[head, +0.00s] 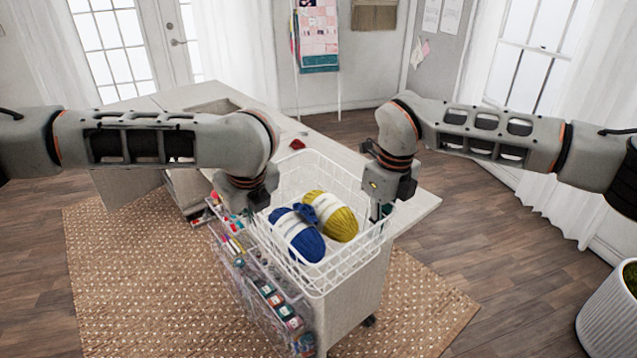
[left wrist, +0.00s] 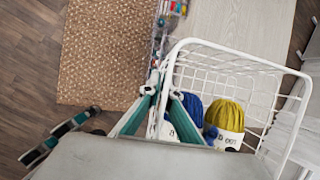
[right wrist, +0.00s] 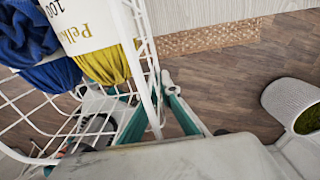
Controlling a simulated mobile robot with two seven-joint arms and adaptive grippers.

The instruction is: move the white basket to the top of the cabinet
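The white wire basket (head: 330,270) is upright in the middle of the head view, with a blue yarn ball (head: 297,236) and a yellow yarn ball (head: 335,216) inside. It overlaps the near end of the pale cabinet (head: 356,300); I cannot tell whether its base touches anything. My left gripper (head: 262,208) has its teal fingers on both sides of the basket's left wall, pinching it in the left wrist view (left wrist: 163,92). My right gripper (head: 380,212) pinches the opposite wall likewise in the right wrist view (right wrist: 154,88). The basket's underside is hidden.
Clear bins of sewing supplies (head: 262,285) hang on the cabinet's left side. A small red item (head: 298,144) lies on the pale top behind the basket. The top's right part (head: 415,203) is bare. A woven rug (head: 130,270) lies below; a ribbed planter (head: 612,310) stands at right.

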